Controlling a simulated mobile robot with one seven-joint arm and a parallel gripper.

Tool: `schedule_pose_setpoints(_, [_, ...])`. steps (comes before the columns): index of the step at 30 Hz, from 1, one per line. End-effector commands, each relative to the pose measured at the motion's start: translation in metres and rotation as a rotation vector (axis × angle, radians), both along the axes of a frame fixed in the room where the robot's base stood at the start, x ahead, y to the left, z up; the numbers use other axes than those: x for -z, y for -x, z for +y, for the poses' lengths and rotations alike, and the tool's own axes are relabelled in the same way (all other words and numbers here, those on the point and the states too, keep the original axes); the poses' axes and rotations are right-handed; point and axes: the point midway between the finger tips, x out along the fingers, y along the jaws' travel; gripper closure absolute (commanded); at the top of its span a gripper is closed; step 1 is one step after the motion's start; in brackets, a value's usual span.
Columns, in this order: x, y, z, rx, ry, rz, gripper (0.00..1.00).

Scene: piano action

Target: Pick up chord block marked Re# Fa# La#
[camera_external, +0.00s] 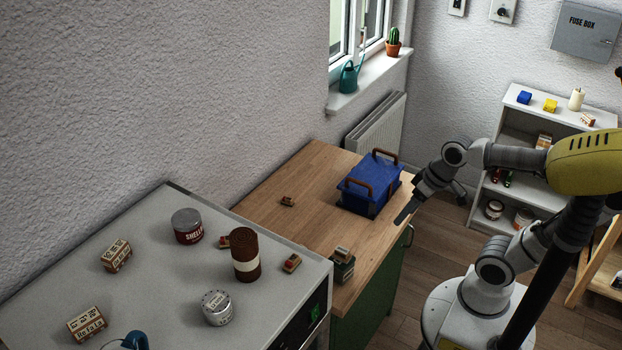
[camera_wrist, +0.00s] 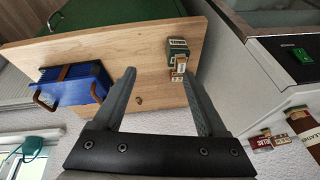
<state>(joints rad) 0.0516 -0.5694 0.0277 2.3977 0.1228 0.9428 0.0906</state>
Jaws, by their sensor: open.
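Two cream chord blocks with brown tops and lettered sides lie on the grey-white top at the left of the external view. One chord block (camera_external: 117,255) is farther back and the other chord block (camera_external: 87,324) is nearer the front edge. I cannot read their lettering surely enough to tell which is marked Re# Fa# La#. My gripper (camera_external: 407,212) is open and empty, beside the blue toolbox over the wooden worktop's right end, far from both blocks. In the wrist view my gripper (camera_wrist: 158,88) shows two spread fingers with worktop between them.
A blue toolbox (camera_external: 371,182) with brown handles stands on the wooden worktop (camera_external: 310,180). A shellac tin (camera_external: 187,226), a brown roll (camera_external: 245,262) and a white tin (camera_external: 217,308) stand near the blocks. A green box (camera_external: 342,268) sits at the worktop's front. The worktop's middle is mostly clear.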

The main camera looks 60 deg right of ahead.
Motion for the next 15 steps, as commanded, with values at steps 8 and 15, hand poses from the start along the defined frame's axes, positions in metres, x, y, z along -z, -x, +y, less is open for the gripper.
schedule_pose_setpoints(8, [0.019,-0.057,0.024,0.238,-0.245,0.222,0.25])
schedule_pose_setpoints(15, [0.043,-0.11,0.042,0.448,-0.464,0.414,0.25])
